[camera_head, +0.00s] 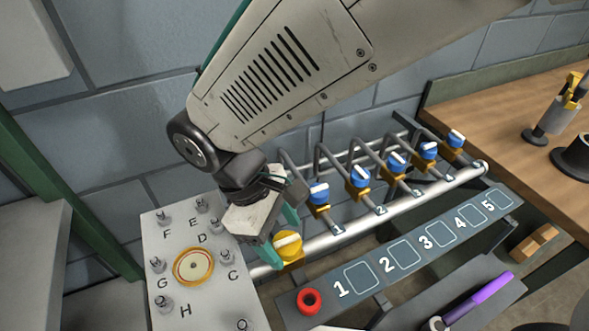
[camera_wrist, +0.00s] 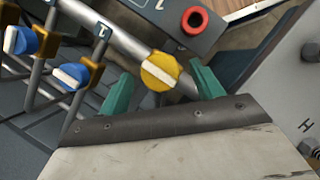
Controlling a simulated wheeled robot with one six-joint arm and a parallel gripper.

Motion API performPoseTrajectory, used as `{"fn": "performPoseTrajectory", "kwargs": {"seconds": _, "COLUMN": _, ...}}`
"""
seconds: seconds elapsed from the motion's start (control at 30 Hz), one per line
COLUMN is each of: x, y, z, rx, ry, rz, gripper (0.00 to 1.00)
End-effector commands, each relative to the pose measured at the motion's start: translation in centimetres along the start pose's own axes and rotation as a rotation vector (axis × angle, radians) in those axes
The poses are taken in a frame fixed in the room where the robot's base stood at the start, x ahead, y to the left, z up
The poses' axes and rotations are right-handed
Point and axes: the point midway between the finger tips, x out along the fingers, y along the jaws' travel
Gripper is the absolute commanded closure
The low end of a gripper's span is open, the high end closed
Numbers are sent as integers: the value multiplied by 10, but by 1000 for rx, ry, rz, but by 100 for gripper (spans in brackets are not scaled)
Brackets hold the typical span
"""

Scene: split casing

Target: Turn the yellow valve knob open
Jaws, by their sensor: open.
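The yellow valve knob (camera_head: 288,244) sits at the left end of the silver pipe. It has a white bar across its face. In the wrist view the yellow knob (camera_wrist: 161,71) lies ahead of and between my green fingertips, with its white bar slanting. My gripper (camera_head: 281,238) is at the knob in the head view, one finger to each side. In the wrist view my gripper (camera_wrist: 162,88) is open, with visible gaps between the fingers and the knob. I cannot tell exactly how deep the fingers reach around it.
Several blue valve knobs (camera_head: 359,176) with white bars stand along the pipe (camera_head: 400,206). A numbered panel (camera_head: 410,276) holds a red ring (camera_head: 308,300). A lettered plate (camera_head: 203,301) with bolts is at left. A purple-handled tool (camera_head: 478,298) lies at lower right.

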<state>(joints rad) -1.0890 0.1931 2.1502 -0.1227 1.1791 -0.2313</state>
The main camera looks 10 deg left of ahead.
Motion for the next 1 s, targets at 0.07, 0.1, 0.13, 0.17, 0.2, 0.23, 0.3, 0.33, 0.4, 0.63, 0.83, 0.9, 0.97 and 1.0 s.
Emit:
{"fn": "performPoseTrajectory", "kwargs": {"seconds": 0.07, "x": -13, "y": 0, "z": -1, "rx": 0, "ry": 5, "rz": 1, "gripper": 34}}
{"fn": "performPoseTrajectory", "kwargs": {"seconds": 0.1, "x": -20, "y": 0, "z": -1, "rx": 0, "ry": 5, "rz": 1, "gripper": 34}}
{"fn": "performPoseTrajectory", "kwargs": {"seconds": 0.13, "x": -25, "y": 0, "z": -1, "rx": 0, "ry": 6, "rz": 1, "gripper": 34}}
{"fn": "performPoseTrajectory", "kwargs": {"seconds": 0.17, "x": -31, "y": 0, "z": -1, "rx": 0, "ry": 6, "rz": 1, "gripper": 34}}
{"fn": "performPoseTrajectory", "kwargs": {"seconds": 0.2, "x": -38, "y": 0, "z": -1, "rx": 0, "ry": 6, "rz": 1, "gripper": 34}}
{"fn": "performPoseTrajectory", "kwargs": {"seconds": 0.23, "x": -43, "y": 0, "z": -1, "rx": 0, "ry": 6, "rz": 1, "gripper": 34}}
{"fn": "performPoseTrajectory", "kwargs": {"seconds": 0.3, "x": -53, "y": 0, "z": -1, "rx": -1, "ry": 4, "rz": 1, "gripper": 34}}
{"fn": "performPoseTrajectory", "kwargs": {"seconds": 0.33, "x": -57, "y": 0, "z": -1, "rx": -1, "ry": 5, "rz": 1, "gripper": 34}}
{"fn": "performPoseTrajectory", "kwargs": {"seconds": 0.4, "x": -64, "y": -1, "z": -1, "rx": -1, "ry": 3, "rz": 1, "gripper": 34}}
{"fn": "performPoseTrajectory", "kwargs": {"seconds": 0.63, "x": -71, "y": -1, "z": -1, "rx": -1, "ry": 2, "rz": 1, "gripper": 34}}
{"fn": "performPoseTrajectory", "kwargs": {"seconds": 0.83, "x": -71, "y": -1, "z": -1, "rx": -1, "ry": 2, "rz": 1, "gripper": 34}}
{"fn": "performPoseTrajectory", "kwargs": {"seconds": 0.9, "x": -71, "y": -1, "z": 0, "rx": -1, "ry": 2, "rz": 1, "gripper": 34}}
{"fn": "performPoseTrajectory", "kwargs": {"seconds": 0.97, "x": -71, "y": -1, "z": -1, "rx": 5, "ry": 3, "rz": 1, "gripper": 34}}
{"fn": "performPoseTrajectory", "kwargs": {"seconds": 1.0, "x": -70, "y": -1, "z": -2, "rx": 18, "ry": 7, "rz": 0, "gripper": 34}}
